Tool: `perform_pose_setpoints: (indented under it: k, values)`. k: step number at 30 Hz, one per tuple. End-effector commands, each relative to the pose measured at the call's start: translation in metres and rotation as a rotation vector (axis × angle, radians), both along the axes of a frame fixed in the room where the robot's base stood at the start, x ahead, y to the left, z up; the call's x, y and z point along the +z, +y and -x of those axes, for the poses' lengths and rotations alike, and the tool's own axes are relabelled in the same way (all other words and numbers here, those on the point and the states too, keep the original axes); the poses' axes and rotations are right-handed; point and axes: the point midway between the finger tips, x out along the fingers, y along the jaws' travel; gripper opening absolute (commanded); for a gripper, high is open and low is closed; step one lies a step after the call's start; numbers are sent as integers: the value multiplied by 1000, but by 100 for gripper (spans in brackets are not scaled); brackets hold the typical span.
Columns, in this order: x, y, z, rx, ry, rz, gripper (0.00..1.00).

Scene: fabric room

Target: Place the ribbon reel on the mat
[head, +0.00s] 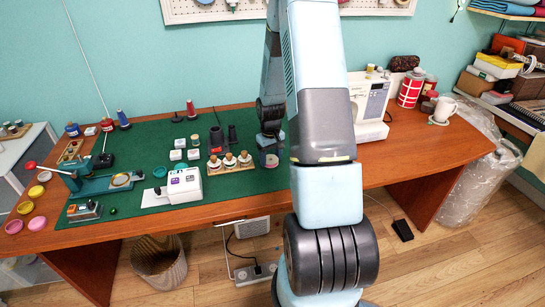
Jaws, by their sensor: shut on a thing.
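The mat (232,133) is a dark green sheet over much of the wooden table. My gripper (268,145) points down over the mat's right part, left of my large arm link. It is shut on a small round thing, apparently the ribbon reel (269,159), with a dark rim and a pinkish face. The reel shows just below the fingers, over the green mat; I cannot tell whether it touches the mat. My arm hides the mat to the right of the reel.
A wooden rack with several corked jars (229,160) stands close left of the reel. A white sewing machine (370,100) and a mug (444,109) stand right. The table's front right is bare.

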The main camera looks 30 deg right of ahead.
Motion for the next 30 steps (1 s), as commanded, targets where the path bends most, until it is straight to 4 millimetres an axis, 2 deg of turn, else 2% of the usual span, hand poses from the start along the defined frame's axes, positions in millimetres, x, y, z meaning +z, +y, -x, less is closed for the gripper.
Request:
perform_pose_setpoints:
  k: [2, 3, 11, 22, 26, 30]
  values:
    - [-1, 0, 0, 0, 0, 0, 33]
    - [-2, 0, 0, 0, 0, 0, 63]
    - [-1, 0, 0, 0, 0, 0, 87]
    - [6, -1, 0, -1, -1, 1, 87]
    - [22, -1, 0, -1, -2, 2, 87]
    - [48, -2, -1, -2, -4, 3, 87]
